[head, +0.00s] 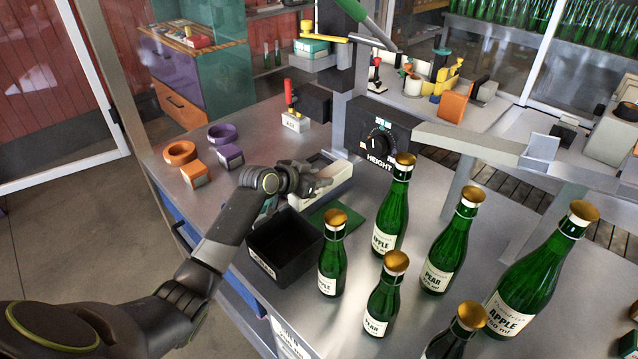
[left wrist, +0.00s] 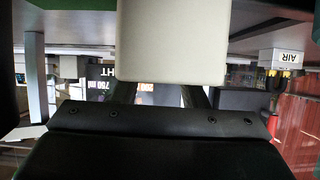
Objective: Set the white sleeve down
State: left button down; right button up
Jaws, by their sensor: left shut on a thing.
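My right gripper is not in view.
A black bin (head: 266,272) and a green mat (head: 344,206) lie close by the gripper. Several green bottles (head: 398,212) with gold tops stand to the right. Orange and purple rings (head: 180,153) and blocks sit at left. The dial box (head: 378,145) stands behind.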

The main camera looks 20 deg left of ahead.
pick_arm(q)
jog(key=shift+f, duration=1.35)
jog(key=c, duration=0.9)
grip_release()
jog(key=shift+o, duration=0.2)
jog(key=shift+s+a+r, duration=0.1)
jog(key=shift+r, duration=0.05)
